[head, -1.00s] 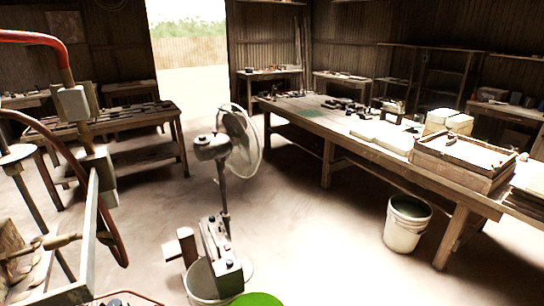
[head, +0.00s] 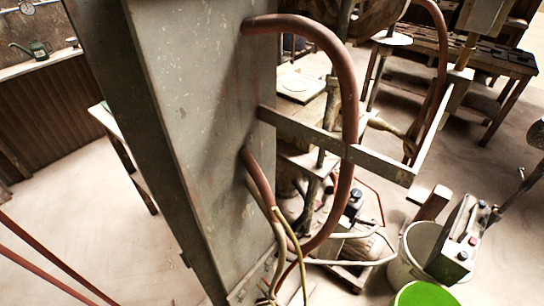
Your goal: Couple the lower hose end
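Where the lower hoses end is tangled and partly hidden, so I cannot tell which end is loose or coupled. My gripper is not in view.
The flat metal bracket (head: 335,145) juts right from the column. A white bucket (head: 412,248), a grey box with knobs (head: 458,240) and a bright green round thing (head: 425,295) stand lower right. Thin red lines (head: 50,262) cross lower left. Pale floor (head: 75,210) is open at left.

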